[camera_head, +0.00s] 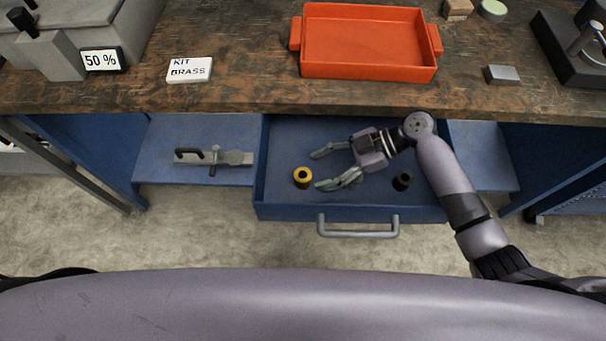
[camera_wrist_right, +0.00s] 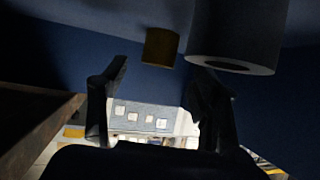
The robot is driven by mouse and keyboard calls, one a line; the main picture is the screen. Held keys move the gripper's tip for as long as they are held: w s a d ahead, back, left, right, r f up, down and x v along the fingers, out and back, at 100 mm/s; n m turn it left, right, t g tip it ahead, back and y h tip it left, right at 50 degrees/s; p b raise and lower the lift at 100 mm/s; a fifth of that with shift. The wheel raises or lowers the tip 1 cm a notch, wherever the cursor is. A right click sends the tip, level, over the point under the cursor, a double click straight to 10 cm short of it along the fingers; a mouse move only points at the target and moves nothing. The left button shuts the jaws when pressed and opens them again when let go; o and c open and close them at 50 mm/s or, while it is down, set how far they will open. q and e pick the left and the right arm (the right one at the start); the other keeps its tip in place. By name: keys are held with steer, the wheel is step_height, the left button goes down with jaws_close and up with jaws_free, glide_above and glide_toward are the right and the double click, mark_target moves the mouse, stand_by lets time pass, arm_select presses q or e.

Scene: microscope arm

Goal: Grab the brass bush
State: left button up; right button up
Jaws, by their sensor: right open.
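The brass bush (camera_head: 303,178), a short yellow ring-shaped cylinder with a dark hole, stands upright in the open blue drawer (camera_head: 283,207). It also shows in the right wrist view (camera_wrist_right: 160,47), dim and beyond the fingers. My right gripper (camera_head: 318,170) reaches into the drawer from the right with its fingers spread and nothing between them. The bush is just left of the fingertips, closer to the lower finger; I cannot tell whether they touch. The open fingers also show in the right wrist view (camera_wrist_right: 158,85). My left gripper is not in view.
A dark bush (camera_head: 402,181) stands in the drawer beside my right wrist; a large grey cylinder (camera_wrist_right: 237,35) looms in the wrist view. The bench above holds an orange tray (camera_head: 368,75) and a "KIT BRASS" sign (camera_head: 190,70). A metal tool (camera_head: 215,158) lies left.

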mark_target(306, 174)
steer(key=x, duration=0.4)
steer(key=shift+a+r+p, duration=0.1)
steer(key=shift+a+p, duration=0.1)
steer(key=shift+p, duration=0.15)
steer(key=shift+w, duration=0.1)
steer(key=shift+c, duration=0.4)
jaws_close()
